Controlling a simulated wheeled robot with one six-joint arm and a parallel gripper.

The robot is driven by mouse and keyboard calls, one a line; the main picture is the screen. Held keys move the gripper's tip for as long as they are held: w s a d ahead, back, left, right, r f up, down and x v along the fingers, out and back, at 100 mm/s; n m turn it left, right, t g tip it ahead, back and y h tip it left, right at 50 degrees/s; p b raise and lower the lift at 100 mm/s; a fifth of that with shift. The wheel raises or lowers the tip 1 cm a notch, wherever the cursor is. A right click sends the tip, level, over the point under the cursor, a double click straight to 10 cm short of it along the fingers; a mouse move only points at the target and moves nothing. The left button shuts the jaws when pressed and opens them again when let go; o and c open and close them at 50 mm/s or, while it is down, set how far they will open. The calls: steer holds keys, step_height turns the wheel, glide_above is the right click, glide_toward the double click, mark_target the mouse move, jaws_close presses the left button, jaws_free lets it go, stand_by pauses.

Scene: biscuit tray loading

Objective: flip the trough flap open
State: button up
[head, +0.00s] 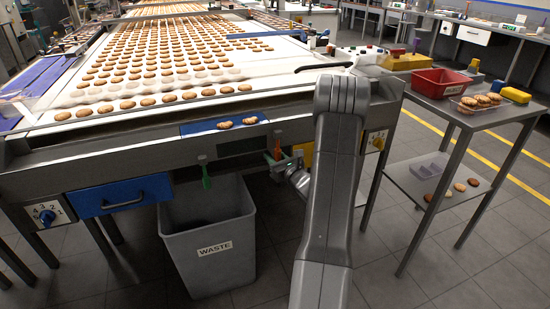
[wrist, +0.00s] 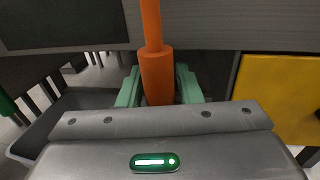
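An orange lever handle (head: 277,149) hangs at the front of the conveyor, above and right of the waste bin. In the wrist view the orange handle (wrist: 157,75) runs down between the pale green fingers of my gripper (wrist: 159,88). The fingers lie against both sides of it with no gap showing. In the head view my gripper (head: 291,166) is at this lever, partly hidden by my arm. I cannot tell for certain which part is the trough flap.
A green handle (head: 206,177) hangs to the left, above the grey waste bin (head: 205,248). A blue drawer (head: 118,196) and a knob panel (head: 45,216) are farther left. A yellow panel (wrist: 275,98) is close on the right. A side table with a red bin (head: 440,83) stands right.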

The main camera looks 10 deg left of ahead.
jaws_close()
steer(key=shift+w+d+f+n+b, duration=0.15)
steer(key=shift+w+d+n+b, duration=0.2)
steer(key=shift+d+n+b, duration=0.45)
steer(key=shift+w+d+r+n+b, duration=0.4)
steer(key=shift+n+b, duration=0.3)
steer(key=shift+b, duration=0.2)
steer(key=shift+o, duration=1.6)
jaws_free()
steer(key=v, duration=1.3)
steer(key=shift+s+d+r+p, duration=0.25)
steer(key=shift+s+r+p, duration=0.05)
steer(key=shift+r, duration=0.05)
